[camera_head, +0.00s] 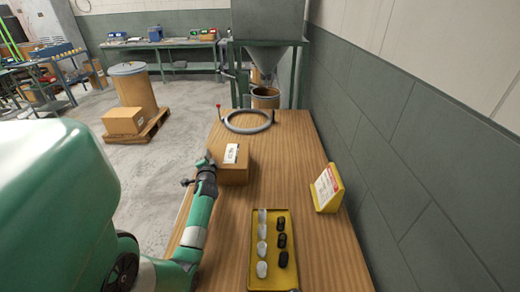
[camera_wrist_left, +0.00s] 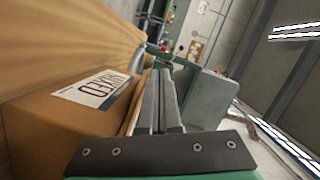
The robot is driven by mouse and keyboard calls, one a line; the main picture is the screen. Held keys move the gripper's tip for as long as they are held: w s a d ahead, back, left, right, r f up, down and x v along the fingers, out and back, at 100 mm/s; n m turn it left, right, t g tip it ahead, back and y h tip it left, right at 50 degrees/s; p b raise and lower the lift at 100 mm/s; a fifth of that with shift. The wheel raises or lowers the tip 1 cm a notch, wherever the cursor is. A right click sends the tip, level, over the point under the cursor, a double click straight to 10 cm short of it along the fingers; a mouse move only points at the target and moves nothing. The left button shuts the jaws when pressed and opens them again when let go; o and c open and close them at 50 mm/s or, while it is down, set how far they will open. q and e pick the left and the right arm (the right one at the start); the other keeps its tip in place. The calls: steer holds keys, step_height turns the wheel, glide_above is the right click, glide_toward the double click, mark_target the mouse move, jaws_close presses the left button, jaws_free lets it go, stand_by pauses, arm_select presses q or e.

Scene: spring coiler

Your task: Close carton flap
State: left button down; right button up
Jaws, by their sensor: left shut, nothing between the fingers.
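A brown cardboard carton (camera_head: 236,175) sits on the wooden table with a white printed label (camera_head: 231,153) on its top. My left gripper (camera_head: 206,158) is at the carton's left side, close beside it. In the left wrist view the carton (camera_wrist_left: 45,130) fills the left, and the label shows large dark print. The left gripper's fingers (camera_wrist_left: 160,95) are together with nothing between them. A thin cardboard edge (camera_wrist_left: 133,108), which looks like a flap, runs along the carton's side beside the fingers. I cannot tell whether they touch. The right gripper is in neither view.
A yellow tray (camera_head: 271,250) with white and black pieces lies at the table's front. A yellow sign stand (camera_head: 328,188) is at the right edge. A grey ring (camera_head: 248,121) lies at the back, near a hopper (camera_head: 268,25). The table between carton and sign is clear.

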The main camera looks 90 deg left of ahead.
arm_select(q)
steer(key=shift+s, duration=0.1)
stand_by(0.3)
step_height(320, 180, up, 5)
steer(key=p, duration=0.4)
steer(key=shift+f, duration=0.2)
steer(key=d+r+p, duration=0.1)
steer(key=d+p, duration=0.1)
steer(key=d, duration=0.7)
steer(key=shift+s+d+r+p, duration=0.35)
steer(key=shift+s+r, duration=0.05)
